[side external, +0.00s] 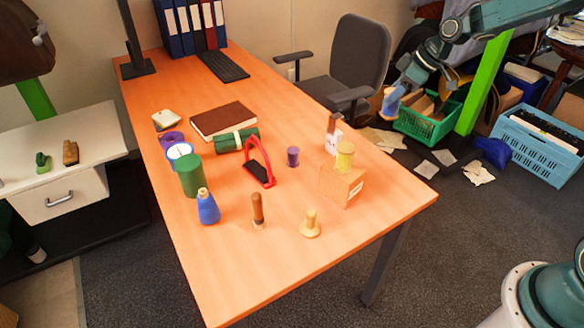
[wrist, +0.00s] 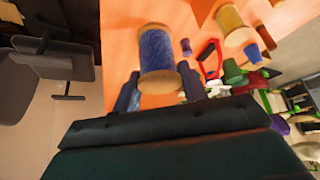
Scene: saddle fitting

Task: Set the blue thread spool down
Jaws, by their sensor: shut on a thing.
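The blue thread spool (wrist: 157,50) has wooden end discs and sits between the two fingers of my gripper (wrist: 158,74) in the wrist view. My gripper is shut on it. In the side view my gripper (side external: 399,88) is beyond the table's right edge, with the spool (side external: 390,103) at its tip, held in the air. The orange table (side external: 270,285) lies to the left of it. A yellow spool (side external: 344,155) stands on a wooden box (side external: 340,186) near the table's right edge. A purple spool (side external: 293,157) stands on the table.
Around mid-table are a red-framed item (side external: 260,165), a brown book (side external: 222,120), a green cylinder (side external: 190,176) and a blue bottle (side external: 207,207). A wooden-handled tool (side external: 258,210) and a pale knob-shaped piece (side external: 310,225) stand in front. The table's front right is clear. A chair (side external: 355,60) stands behind.

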